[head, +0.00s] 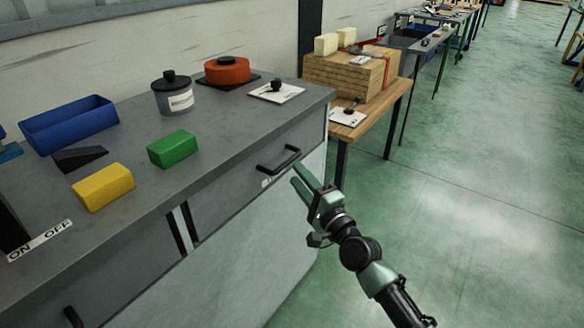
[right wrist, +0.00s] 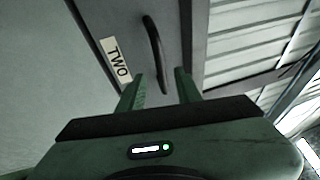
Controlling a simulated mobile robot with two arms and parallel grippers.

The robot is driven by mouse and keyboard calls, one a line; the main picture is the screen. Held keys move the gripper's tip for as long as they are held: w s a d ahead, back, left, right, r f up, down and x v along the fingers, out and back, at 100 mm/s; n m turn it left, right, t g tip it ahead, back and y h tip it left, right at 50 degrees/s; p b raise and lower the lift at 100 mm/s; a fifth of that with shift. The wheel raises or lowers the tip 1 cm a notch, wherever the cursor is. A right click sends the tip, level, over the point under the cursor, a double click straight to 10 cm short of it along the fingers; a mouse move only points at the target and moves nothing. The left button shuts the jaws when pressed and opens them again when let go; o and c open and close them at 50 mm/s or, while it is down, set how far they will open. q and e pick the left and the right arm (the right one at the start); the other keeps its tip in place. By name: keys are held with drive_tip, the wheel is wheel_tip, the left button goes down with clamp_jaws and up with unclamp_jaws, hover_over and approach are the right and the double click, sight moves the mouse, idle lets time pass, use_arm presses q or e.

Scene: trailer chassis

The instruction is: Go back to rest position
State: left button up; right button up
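My right gripper (head: 294,174) is in front of the grey cabinet, close to the black handle (head: 280,161) of the right-hand drawer (head: 235,185). Its two green fingers are apart with nothing between them. In the right wrist view the open fingers (right wrist: 160,88) point at the handle (right wrist: 153,50), which lies just beyond the tips and does not appear to be gripped. A label reading "TWO" (right wrist: 116,59) is beside the handle. The drawer looks closed. My left gripper is not in view.
On the grey cabinet top (head: 140,190) are a blue bin (head: 70,127), a yellow block (head: 103,187), a green block (head: 172,149), a grey lidded pot (head: 174,95) and a red round object (head: 227,70). A wooden table (head: 385,103) stands beyond. Green floor (head: 470,190) at right is clear.

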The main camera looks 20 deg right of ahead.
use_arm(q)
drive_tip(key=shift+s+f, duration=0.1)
use_arm(e)
drive_tip(key=shift+s+d+f, duration=0.1)
drive_tip(key=shift+s, duration=0.4)
